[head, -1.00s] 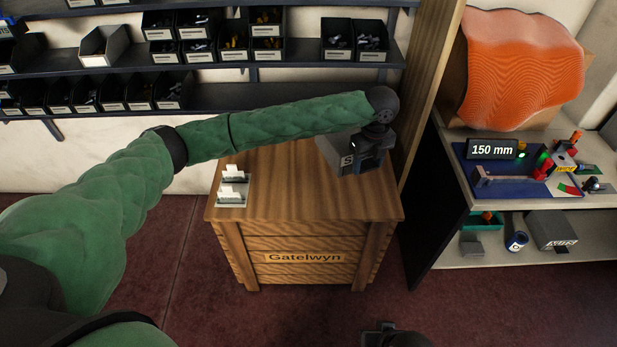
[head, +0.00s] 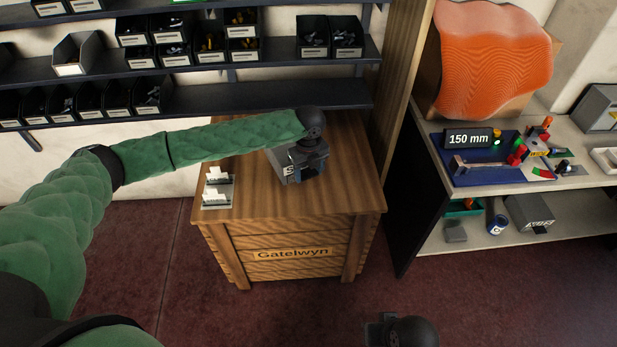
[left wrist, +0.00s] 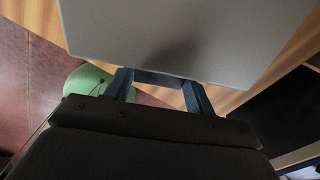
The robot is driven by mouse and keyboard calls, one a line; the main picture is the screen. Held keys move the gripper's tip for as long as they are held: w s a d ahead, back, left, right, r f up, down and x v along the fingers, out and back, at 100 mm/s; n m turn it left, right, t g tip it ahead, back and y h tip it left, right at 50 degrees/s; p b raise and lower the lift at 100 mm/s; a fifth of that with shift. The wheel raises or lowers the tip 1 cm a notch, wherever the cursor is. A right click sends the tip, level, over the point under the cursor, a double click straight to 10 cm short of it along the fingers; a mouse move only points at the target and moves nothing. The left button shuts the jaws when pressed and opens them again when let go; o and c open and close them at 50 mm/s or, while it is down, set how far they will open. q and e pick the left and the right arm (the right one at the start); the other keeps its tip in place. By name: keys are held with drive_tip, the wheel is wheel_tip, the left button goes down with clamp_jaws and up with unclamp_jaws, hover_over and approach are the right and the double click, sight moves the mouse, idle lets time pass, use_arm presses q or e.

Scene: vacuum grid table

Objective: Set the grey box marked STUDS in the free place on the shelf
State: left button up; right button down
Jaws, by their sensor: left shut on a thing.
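The grey box (head: 279,159) is held over the top of the wooden cabinet; only part of its marking, an S, shows. My left gripper (head: 296,170) is shut on it, and the dark wrist hides much of the box. In the left wrist view the box's plain grey face (left wrist: 180,35) lies just beyond the two fingers (left wrist: 158,90). The dark shelf (head: 270,95) on the wall behind has a long bare stretch on its lower board, right of the black bins. A dark part of my right arm (head: 402,331) shows at the bottom edge; its fingers cannot be made out.
A tall wooden panel (head: 402,85) stands right of the shelf. Beyond is a bench (head: 600,150) with a 150 mm display. Black bins (head: 120,97) fill the shelf's left.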

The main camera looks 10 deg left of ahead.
use_arm(q)
drive_tip(key=shift+f, duration=1.6)
drive_tip(key=shift+p, duration=0.3)
drive_tip(key=o, duration=1.4)
drive_tip(key=shift+f, duration=0.15)
